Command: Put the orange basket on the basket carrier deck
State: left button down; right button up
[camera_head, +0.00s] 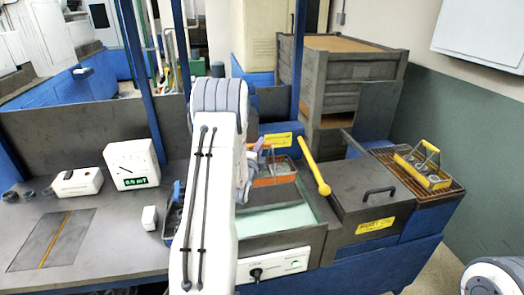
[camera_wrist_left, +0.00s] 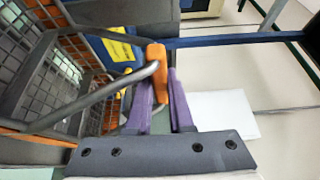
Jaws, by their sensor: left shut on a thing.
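The orange basket (camera_head: 275,180) is a wire mesh basket with an orange rim, above or at the back of the pale green tank (camera_head: 275,221) in the head view. It fills the left of the left wrist view (camera_wrist_left: 45,88). My left gripper (camera_head: 257,150) is shut on its handle; the purple fingers (camera_wrist_left: 164,98) are at the orange grip (camera_wrist_left: 156,70). My left arm hides part of the basket's left side. I cannot tell whether the basket touches anything below. A brown grated deck (camera_head: 452,191) at the right may be the carrier deck.
A yellow basket (camera_head: 425,168) stands on the grated deck. A yellow-knobbed lever (camera_head: 314,167) rises between the orange basket and a dark lid with a handle (camera_head: 365,205). A grey cabinet (camera_head: 340,85) stands behind. A meter (camera_head: 132,164) and small boxes are on the left bench.

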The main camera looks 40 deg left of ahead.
pick_arm(q)
jog(key=shift+f+b, duration=1.35)
jog(key=shift+f, duration=1.85)
jog(key=shift+f+b, duration=0.65)
jog(key=shift+b, duration=0.05)
jog(key=c, duration=0.7)
grip_release()
jog(key=shift+r, duration=0.1)
jog(key=shift+c, duration=0.2)
jog(key=shift+s, duration=0.1)
